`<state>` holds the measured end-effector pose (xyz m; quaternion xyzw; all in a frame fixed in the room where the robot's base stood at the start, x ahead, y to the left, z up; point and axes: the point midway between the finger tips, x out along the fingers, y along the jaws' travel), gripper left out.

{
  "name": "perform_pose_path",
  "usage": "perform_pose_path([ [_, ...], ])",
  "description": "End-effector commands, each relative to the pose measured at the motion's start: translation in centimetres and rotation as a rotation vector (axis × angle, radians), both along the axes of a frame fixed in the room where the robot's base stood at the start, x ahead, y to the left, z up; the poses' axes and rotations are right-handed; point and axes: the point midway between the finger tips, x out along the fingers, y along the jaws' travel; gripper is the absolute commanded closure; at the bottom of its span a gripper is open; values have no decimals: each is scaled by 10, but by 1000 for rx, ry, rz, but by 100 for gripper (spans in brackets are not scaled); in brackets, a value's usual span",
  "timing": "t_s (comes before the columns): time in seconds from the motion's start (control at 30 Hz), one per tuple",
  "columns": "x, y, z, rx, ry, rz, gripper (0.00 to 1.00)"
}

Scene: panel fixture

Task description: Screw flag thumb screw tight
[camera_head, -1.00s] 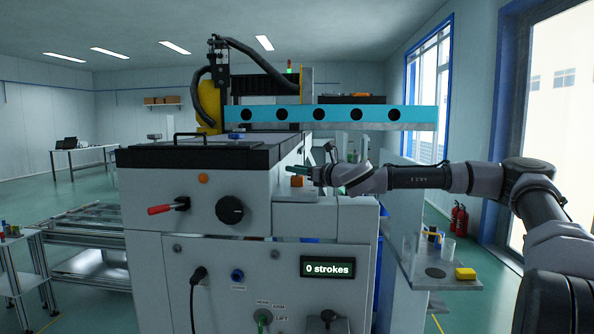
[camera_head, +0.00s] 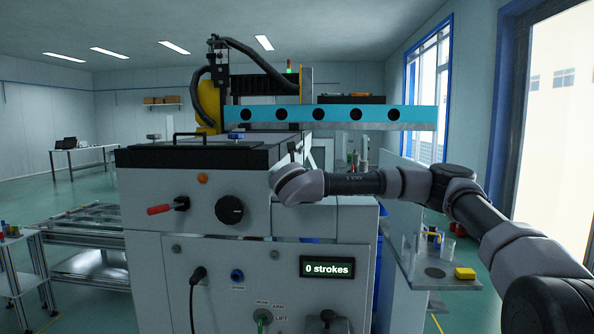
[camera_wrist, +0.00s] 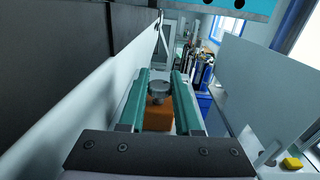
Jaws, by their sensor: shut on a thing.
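In the wrist view, a grey round-headed thumb screw (camera_wrist: 158,88) stands above an orange block (camera_wrist: 158,119). My gripper (camera_wrist: 163,80) has its two green fingers on either side of the screw head, and it is shut on the screw. The finger contact faces are not clear at this size. In the head view my wrist (camera_head: 298,185) covers the gripper, the screw and the block. How far the screw is turned in cannot be seen.
A dark panel and pale wall (camera_wrist: 85,105) run close along the left of the fingers. A clear upright plate (camera_wrist: 262,80) stands to the right. In the head view, the machine front (camera_head: 225,275) carries a red-handled lever (camera_head: 160,209), a black knob (camera_head: 230,209) and a display (camera_head: 327,267) reading "0 strokes".

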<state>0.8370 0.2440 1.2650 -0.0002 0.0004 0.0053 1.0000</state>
Motion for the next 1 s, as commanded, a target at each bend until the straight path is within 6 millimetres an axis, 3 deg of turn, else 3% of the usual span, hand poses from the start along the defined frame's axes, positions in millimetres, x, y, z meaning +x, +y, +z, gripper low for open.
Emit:
perform_pose_path([
  [0.77, 0, 0, 1, 1, -2, -99, 100],
  [0.8, 0, 0, 1, 1, -2, -98, 52],
  [0.83, 0, 0, 1, 1, -2, -98, 41],
  [1.0, 0, 0, 1, 1, -1, -98, 38],
])
